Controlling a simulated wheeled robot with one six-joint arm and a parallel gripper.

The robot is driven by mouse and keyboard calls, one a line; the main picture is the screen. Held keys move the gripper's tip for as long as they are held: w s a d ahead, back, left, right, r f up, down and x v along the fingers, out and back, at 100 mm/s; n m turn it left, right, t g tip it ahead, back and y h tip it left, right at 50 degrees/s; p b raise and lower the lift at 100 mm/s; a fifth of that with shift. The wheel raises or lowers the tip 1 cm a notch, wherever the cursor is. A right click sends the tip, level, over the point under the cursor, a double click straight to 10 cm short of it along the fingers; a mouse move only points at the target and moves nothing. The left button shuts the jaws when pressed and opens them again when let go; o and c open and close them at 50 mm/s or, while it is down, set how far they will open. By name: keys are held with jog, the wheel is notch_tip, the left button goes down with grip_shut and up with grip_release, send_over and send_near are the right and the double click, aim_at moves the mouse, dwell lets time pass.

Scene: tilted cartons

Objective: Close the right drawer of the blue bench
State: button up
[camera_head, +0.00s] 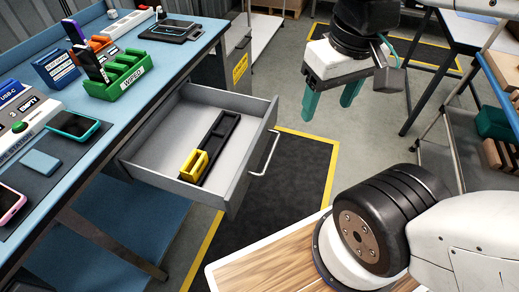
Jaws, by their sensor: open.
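The blue bench (170,62) runs along the left side of the view. Its grey drawer (243,176) is pulled out, with a silver bar handle (266,154) on its front. Inside the drawer lie a black tray (222,140) and a yellow holder (194,165). My gripper (331,104) hangs at the upper right of the drawer, apart from the handle. Its two teal fingers point down, spread with a gap and nothing between them. Whether the bench has another drawer cannot be told here.
Phones such as a teal one (74,125), a green rack (120,76) and small boxes stand on the bench top. A shelf cart (465,140) stands at the right. A black floor mat (285,205) with yellow edging lies clear before the drawer.

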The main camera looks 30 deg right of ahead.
jog(key=c, duration=0.5)
jog(key=shift+d+f, duration=0.2)
jog(key=shift+d, duration=0.15)
jog(key=c, duration=0.5)
jog(key=f+m+g, duration=0.1)
jog(key=w+d+f+m, duration=0.1)
jog(key=w+d+f+g+y, duration=0.1)
jog(key=f, duration=0.1)
jog(key=shift+d+f+m+g, duration=0.1)
jog(key=shift+d+m+g, duration=0.1)
jog(key=shift+m+g, duration=0.15)
grip_shut()
jog(key=w+d+f+m+t+y, duration=0.2)
jog(key=w+d+f+m, duration=0.25)
jog(key=f+m, duration=0.25)
jog(key=w+d+f+m+t+y, duration=0.2)
jog(key=w+d+f+m+y, duration=0.1)
jog(key=w+f+m, duration=0.35)
jog(key=w+d+f+m+t+y, duration=0.2)
jog(key=w+d+f+m, duration=0.15)
jog(key=f+m, duration=0.4)
jog(key=m+t+h, duration=0.2)
jog(key=m, duration=0.1)
send_near(271, 127)
jog(key=shift+d+x, duration=0.2)
jog(key=shift+x, duration=1.3)
jog(key=shift+d+x, duration=0.15)
jog(key=shift+x, duration=1.4)
